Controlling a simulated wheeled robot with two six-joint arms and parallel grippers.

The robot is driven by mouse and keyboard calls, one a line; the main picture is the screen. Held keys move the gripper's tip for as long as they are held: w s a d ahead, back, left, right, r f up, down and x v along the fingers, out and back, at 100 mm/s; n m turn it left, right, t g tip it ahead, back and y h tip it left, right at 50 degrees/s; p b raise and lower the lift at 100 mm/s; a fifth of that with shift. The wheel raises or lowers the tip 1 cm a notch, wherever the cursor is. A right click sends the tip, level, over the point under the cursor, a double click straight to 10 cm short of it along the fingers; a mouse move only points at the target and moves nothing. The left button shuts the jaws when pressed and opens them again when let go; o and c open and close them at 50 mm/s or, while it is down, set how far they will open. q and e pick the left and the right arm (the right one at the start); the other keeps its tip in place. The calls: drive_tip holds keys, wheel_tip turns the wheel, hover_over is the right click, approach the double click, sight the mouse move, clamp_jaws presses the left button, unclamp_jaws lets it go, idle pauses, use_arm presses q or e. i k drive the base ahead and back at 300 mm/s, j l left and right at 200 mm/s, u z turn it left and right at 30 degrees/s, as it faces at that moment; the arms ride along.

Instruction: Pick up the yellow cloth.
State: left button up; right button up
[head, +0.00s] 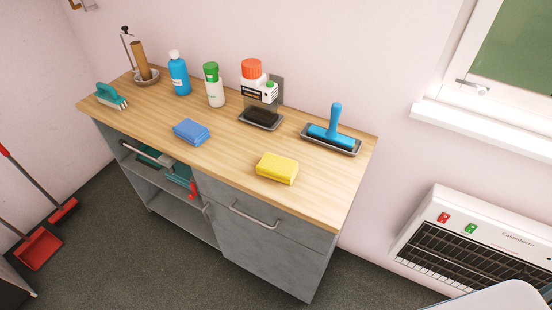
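The yellow cloth (277,168) is a folded, thick rectangular pad. It lies flat on the wooden counter top (235,150), near the front edge and right of the middle. Nothing covers it and nothing touches it from above. Neither of my grippers shows in the head view.
A blue folded cloth (191,132) lies left of the yellow one. A blue-handled roller in a tray (331,135) stands behind right. The counter around the yellow cloth is clear.

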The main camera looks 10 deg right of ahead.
sight(277, 168)
drive_tip(key=i+j+z, duration=0.4)
drive_tip(key=j, duration=0.15)
drive_tip(key=j+z, duration=0.2)
drive_tip(key=j, duration=0.15)
drive_tip(key=i+j+z, duration=0.2)
drive_tip(key=j, duration=0.15)
